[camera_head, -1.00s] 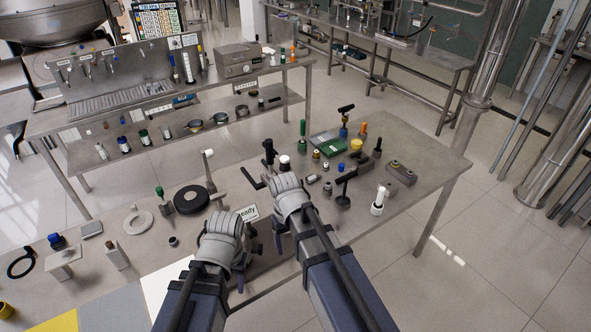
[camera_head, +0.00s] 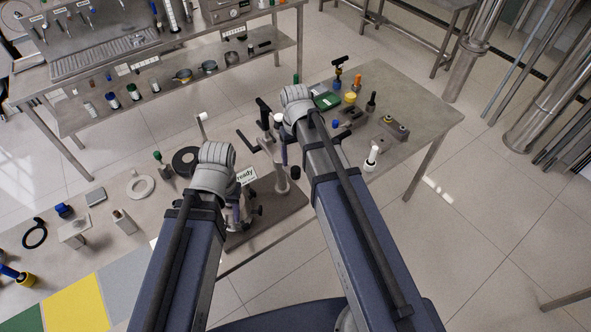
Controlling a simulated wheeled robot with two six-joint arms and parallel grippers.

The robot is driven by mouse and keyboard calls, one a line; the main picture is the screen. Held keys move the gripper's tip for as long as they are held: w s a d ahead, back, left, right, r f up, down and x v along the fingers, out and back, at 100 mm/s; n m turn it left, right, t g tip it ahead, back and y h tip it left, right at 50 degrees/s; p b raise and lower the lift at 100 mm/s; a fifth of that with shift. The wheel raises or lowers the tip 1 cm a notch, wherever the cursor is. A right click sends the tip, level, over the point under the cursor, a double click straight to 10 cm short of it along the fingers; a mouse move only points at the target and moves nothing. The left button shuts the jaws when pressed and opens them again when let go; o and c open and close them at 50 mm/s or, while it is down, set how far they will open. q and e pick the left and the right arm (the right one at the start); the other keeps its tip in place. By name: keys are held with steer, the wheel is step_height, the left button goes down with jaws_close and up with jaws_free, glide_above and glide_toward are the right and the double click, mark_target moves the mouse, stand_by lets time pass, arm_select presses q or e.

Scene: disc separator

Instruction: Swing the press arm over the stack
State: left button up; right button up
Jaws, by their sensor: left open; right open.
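A grey upright post (camera_head: 281,178) stands on a dark base plate (camera_head: 278,217) at the middle of the bench. A black bar (camera_head: 247,140) and a black T-shaped handle (camera_head: 264,108) show near its top; I take these for parts of the press, but cannot tell how they join. My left gripper (camera_head: 240,214) is open, low over the left part of the base plate, largely hidden by its own wrist. My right gripper (camera_head: 290,160) is open beside the post, right of the black bar; its fingertips are mostly hidden. I cannot make out the stack, which may be behind my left wrist.
A "ready" sign (camera_head: 246,175) stands behind my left gripper.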

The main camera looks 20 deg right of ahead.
mark_target(295, 169)
step_height(295, 169, down, 7)
steer(key=b, duration=0.6)
jaws_close()
stand_by(0.3)
stand_by(1.0)
